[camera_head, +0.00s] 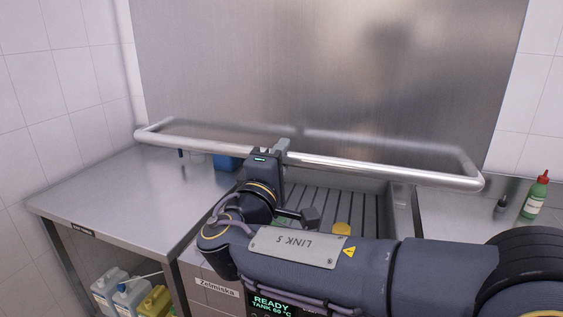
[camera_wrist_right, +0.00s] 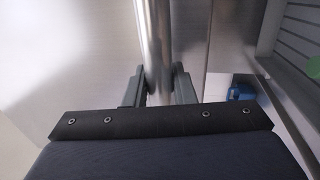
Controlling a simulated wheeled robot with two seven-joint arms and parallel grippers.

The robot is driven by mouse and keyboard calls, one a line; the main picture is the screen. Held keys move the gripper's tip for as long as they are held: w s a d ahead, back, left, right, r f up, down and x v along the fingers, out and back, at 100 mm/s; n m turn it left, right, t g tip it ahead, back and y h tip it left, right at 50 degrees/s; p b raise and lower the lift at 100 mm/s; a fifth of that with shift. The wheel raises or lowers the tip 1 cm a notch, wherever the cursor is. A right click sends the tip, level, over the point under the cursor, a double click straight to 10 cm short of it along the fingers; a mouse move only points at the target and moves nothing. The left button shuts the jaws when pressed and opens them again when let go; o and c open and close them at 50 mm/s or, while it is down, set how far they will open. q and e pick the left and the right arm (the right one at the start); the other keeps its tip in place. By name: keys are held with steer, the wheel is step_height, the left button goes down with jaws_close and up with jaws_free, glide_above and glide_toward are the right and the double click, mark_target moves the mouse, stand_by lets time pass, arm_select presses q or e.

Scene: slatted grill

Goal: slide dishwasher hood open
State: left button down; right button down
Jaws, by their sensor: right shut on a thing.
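The dishwasher hood (camera_head: 320,70) is a large brushed-steel panel filling the back of the head view. A round steel handle bar (camera_head: 390,172) runs across its front and bends back to it at both ends. My right gripper (camera_head: 275,152) is shut on the bar, left of its middle. In the right wrist view the bar (camera_wrist_right: 155,30) passes between the two fingers (camera_wrist_right: 162,82). Below the bar the slatted bed (camera_head: 325,204) shows, partly hidden by my right arm. My left gripper is not in view.
A steel counter (camera_head: 120,195) stands left, with a blue thing (camera_head: 228,162) near its right end. Several containers (camera_head: 130,295) are under it. A green bottle with a red cap (camera_head: 535,195) and a small dark bottle (camera_head: 501,208) stand on the right counter. A yellow thing (camera_head: 342,229) is near the bed.

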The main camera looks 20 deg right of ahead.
steer(key=c, duration=1.3)
jaws_free()
steer(key=shift+o, duration=0.2)
steer(key=b+v, duration=0.2)
steer(key=v, duration=0.6)
